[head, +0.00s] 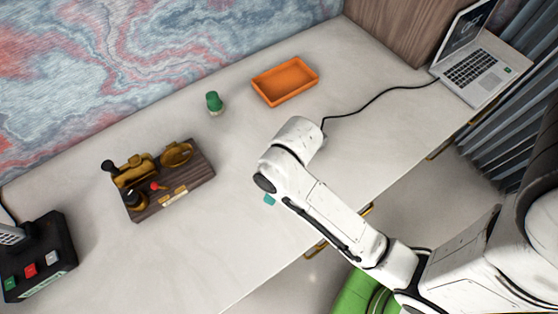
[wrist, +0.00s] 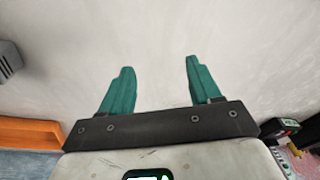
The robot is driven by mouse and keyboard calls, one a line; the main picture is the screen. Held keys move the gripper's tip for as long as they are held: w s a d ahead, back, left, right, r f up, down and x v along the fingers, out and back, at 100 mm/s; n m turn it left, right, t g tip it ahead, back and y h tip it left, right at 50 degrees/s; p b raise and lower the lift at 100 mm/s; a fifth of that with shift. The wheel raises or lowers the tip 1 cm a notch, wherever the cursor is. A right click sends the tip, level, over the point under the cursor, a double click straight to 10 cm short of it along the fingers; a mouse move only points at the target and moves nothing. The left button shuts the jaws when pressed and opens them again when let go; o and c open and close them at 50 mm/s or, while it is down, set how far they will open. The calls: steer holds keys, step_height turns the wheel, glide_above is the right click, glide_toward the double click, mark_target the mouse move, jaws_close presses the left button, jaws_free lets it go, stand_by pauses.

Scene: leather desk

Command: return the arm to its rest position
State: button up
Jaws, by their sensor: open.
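My white arm reaches from the lower right over the pale desk (head: 236,250) in the head view. My gripper (wrist: 158,78) shows in the wrist view with its two teal fingers wide apart and only bare pale surface between them. In the head view the gripper is mostly hidden behind my arm; only a bit of teal fingertip (head: 269,200) shows below the wrist, near the desk's front edge. The gripper holds nothing.
An orange tray (head: 263,92), a green-topped small item (head: 213,103) and a wooden board with brass pieces (head: 199,176) stand beyond my arm. A black button box (head: 62,246) is at left, a laptop (head: 472,68) with a cable at right. The desk's front middle is clear.

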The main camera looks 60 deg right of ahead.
stand_by(0.3)
steer(key=s+d, duration=0.1)
steer(key=s, duration=0.1)
steer(key=s+d+m+h, duration=0.1)
steer(key=s, duration=0.2)
steer(key=s+d+m, duration=0.1)
steer(key=s+d, duration=0.1)
steer(key=shift+s+g+h, duration=0.2)
steer(key=shift+g+h, duration=0.1)
stand_by(0.4)
